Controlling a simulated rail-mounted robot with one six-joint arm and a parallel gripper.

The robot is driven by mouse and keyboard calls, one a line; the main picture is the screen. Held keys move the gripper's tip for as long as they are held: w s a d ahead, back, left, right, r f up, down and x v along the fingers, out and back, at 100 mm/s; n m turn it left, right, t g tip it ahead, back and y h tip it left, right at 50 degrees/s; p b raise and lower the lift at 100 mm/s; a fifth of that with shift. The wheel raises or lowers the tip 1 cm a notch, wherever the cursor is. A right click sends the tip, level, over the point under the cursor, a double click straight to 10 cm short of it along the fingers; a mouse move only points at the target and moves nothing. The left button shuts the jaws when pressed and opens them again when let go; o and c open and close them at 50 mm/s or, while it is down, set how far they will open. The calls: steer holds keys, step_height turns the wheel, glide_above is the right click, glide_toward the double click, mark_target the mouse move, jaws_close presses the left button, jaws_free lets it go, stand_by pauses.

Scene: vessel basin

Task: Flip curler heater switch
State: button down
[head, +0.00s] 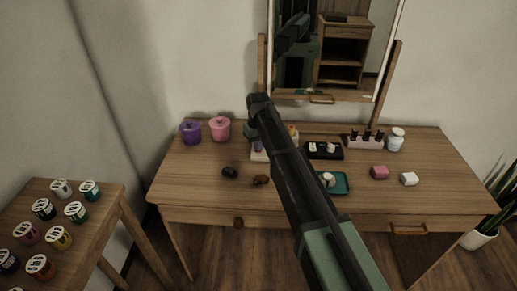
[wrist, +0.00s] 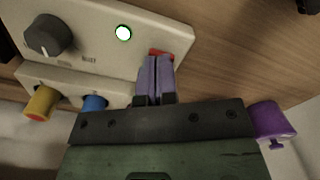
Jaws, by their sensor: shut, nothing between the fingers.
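The curler heater is a cream box (wrist: 85,25) in the wrist view, with a dark dial (wrist: 48,35), a bright round lamp with a green rim (wrist: 123,33) and a red switch (wrist: 161,52). A yellow curler (wrist: 40,103) and a blue curler (wrist: 94,102) sit at its side. My gripper (wrist: 156,62) is shut and empty, its two fingers together with their tips at the red switch. They cover most of it, so I cannot tell its position or whether they touch. In the head view my arm hides most of the heater (head: 259,156).
Purple (head: 190,132) and pink (head: 219,128) lidded pots stand left of the heater. A black tray (head: 325,156), a teal dish (head: 342,184) and a rack of bottles (head: 365,142) stand to the right. A mirror (head: 370,60) rises behind.

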steer(key=shift+f, duration=0.15)
step_height(320, 180, up, 7)
steer(key=p, duration=0.7)
steer(key=s+d+r+m+p, duration=0.2)
steer(key=s+d+m, duration=0.1)
steer(key=s+d, duration=0.8)
steer(key=s+d+r+m+p, duration=0.1)
steer(key=s+d+r+m, duration=0.1)
steer(key=s+d, duration=0.9)
steer(key=s+m, duration=0.1)
steer(key=s, duration=0.7)
steer(key=shift+p, duration=0.4)
